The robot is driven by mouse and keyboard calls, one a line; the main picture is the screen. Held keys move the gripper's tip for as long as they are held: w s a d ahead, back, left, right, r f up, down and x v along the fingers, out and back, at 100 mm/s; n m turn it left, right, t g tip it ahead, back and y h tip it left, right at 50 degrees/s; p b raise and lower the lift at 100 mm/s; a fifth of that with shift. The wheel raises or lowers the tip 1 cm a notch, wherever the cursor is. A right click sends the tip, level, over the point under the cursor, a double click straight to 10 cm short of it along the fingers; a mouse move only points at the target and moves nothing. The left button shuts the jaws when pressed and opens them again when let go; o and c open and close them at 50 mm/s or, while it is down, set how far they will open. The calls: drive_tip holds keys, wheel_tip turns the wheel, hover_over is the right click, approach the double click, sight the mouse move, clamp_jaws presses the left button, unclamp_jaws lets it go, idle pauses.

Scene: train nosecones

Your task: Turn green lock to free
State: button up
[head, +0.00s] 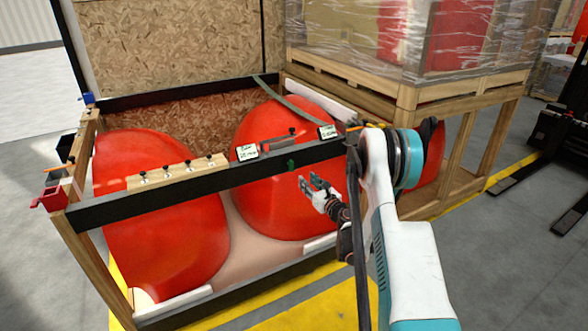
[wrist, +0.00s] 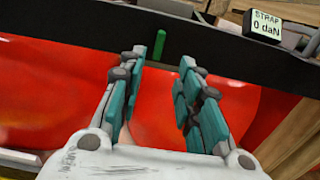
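The green lock (head: 291,163) is a small green tab on the front face of the black crossbar (head: 200,185). In the wrist view the green lock (wrist: 159,46) stands nearly upright, just beyond and between my fingertips. My gripper (head: 311,181) is to the right of and a little below the lock in the head view. In the wrist view my gripper (wrist: 161,66) is open and empty, its two teal-padded fingers spread apart. They appear apart from the lock.
Two red nosecones (head: 165,225) sit in a wooden frame behind the crossbar. A label reading "STRAP 0 daN" (wrist: 266,24) stands above the bar. A green strap (head: 290,104) crosses the right nosecone. A wrapped pallet load (head: 420,40) stands behind on the right.

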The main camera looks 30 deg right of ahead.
sight(293, 166)
drive_tip(key=w+b, duration=0.1)
drive_tip(key=w, duration=0.3)
drive_tip(key=w+b, duration=0.1)
drive_tip(key=w, duration=0.3)
drive_tip(key=w+b, duration=0.1)
drive_tip(key=w, duration=0.3)
drive_tip(key=shift+w+a, duration=0.25)
clamp_jaws()
